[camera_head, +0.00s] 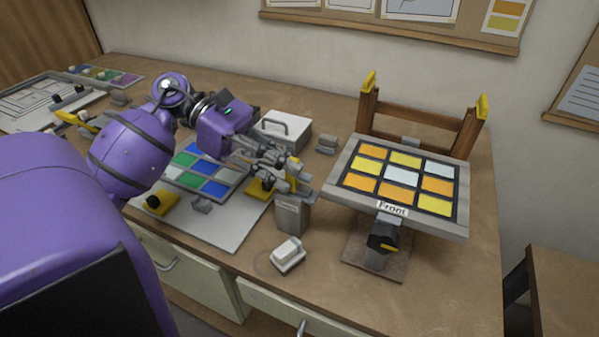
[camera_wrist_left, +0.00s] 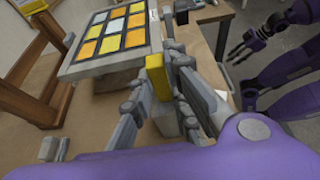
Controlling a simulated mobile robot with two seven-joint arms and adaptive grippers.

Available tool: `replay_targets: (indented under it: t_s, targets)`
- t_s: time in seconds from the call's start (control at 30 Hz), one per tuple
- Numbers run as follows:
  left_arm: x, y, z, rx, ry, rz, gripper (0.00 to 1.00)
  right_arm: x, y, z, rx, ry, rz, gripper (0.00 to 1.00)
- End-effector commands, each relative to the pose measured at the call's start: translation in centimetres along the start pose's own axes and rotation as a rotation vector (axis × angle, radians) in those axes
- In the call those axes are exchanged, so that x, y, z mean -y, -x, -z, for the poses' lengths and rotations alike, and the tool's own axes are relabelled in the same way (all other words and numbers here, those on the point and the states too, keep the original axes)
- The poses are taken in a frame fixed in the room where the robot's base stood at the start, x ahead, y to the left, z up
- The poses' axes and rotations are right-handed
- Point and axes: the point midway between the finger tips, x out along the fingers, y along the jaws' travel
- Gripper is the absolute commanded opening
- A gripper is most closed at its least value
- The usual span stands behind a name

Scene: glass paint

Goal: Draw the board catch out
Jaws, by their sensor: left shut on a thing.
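My left gripper (camera_head: 300,181) is above the table, between the flat board and the panel stand. It is shut on a small yellow piece, which looks like the board catch (camera_wrist_left: 157,75) and stands upright between the fingers in the wrist view. Fingers hide much of it in the head view. The flat board (camera_head: 235,225) carries blue and green glass panes. A yellow-and-black block (camera_head: 155,203) sits at its near left, and another yellow block (camera_head: 258,190) at its right edge, partly under my gripper. My right gripper (camera_wrist_left: 243,46) hangs beyond the table, its fingers apart and empty.
A tilted panel labelled Front (camera_head: 345,190) with orange, yellow and white panes stands at right. A wooden frame (camera_head: 420,113) rises behind it. A grey box (camera_head: 291,213) stands just below my left gripper. A white block (camera_head: 288,254) lies in front.

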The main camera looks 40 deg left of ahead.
Motion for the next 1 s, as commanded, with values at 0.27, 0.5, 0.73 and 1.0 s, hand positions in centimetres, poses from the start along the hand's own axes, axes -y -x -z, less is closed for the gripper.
replay_targets:
  t_s: [0.27,0.5,0.73,1.0]
  targets:
    - [0.0,0.3,0.1,-0.007,-0.002,-0.002,0.23,0.0,-0.2,1.3,-0.024,0.001,0.001,0.40]
    - [0.0,0.2,0.0,-0.005,-0.001,-0.001,0.34,0.0,-0.1,1.3,-0.025,0.000,0.001,0.40]
    - [0.0,0.7,0.1,-0.005,0.000,-0.002,0.34,-0.1,0.0,0.9,-0.017,-0.001,-0.001,0.40]
    - [0.0,5.6,0.0,-0.006,0.001,-0.005,0.34,0.0,-0.1,0.9,-0.018,-0.001,0.000,0.40]
